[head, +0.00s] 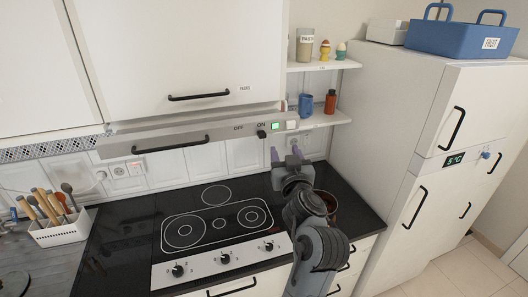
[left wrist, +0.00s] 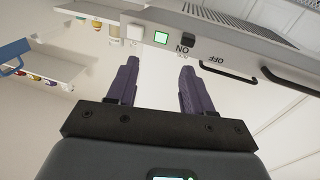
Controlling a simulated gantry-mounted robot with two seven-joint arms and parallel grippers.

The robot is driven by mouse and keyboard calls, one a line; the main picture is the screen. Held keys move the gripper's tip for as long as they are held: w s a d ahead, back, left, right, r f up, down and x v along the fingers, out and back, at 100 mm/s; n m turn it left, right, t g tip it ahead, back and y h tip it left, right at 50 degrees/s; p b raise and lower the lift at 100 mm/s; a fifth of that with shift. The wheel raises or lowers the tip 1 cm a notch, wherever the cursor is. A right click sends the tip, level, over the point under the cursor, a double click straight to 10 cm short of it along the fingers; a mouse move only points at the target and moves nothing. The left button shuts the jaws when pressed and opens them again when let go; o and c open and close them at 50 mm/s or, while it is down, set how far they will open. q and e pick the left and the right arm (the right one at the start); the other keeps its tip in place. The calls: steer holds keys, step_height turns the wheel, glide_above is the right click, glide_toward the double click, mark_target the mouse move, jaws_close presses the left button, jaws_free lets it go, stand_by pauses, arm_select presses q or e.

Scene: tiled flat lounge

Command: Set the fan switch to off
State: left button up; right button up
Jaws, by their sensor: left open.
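The fan switch (head: 262,134) is a small black slider on the front strip of the range hood (head: 180,141). It sits at the ON label, with the OFF label to its left. A green light (head: 276,126) beside it is lit. In the left wrist view the switch (left wrist: 188,39) shows just beyond the fingers, upside down, next to the lit green light (left wrist: 161,37). My left gripper (head: 285,153) is open and empty, a little below and right of the switch, apart from it. Its two purple fingers (left wrist: 159,66) point toward the hood. My right gripper is not in view.
A white square (head: 292,125) sits right of the light. Shelves with a blue mug (head: 306,105) and a red-brown bottle (head: 330,101) are close on the right. The hood handle (head: 172,146) sticks out at left. The cooktop (head: 217,220) lies below; a brown pot stands behind my arm.

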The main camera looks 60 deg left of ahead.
mark_target(263, 136)
arm_select(q)
steer(key=a+g, duration=0.1)
steer(key=a, duration=0.2)
steer(key=a+n+g, duration=0.1)
steer(key=a, duration=0.3)
steer(key=a+n+g, duration=0.1)
steer(key=a, duration=0.3)
steer(key=shift+w+a+g+y+p, duration=0.15)
steer(key=shift+g+y+p, duration=0.15)
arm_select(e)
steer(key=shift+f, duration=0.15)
arm_select(q)
steer(key=shift+c, duration=0.3)
jaws_close()
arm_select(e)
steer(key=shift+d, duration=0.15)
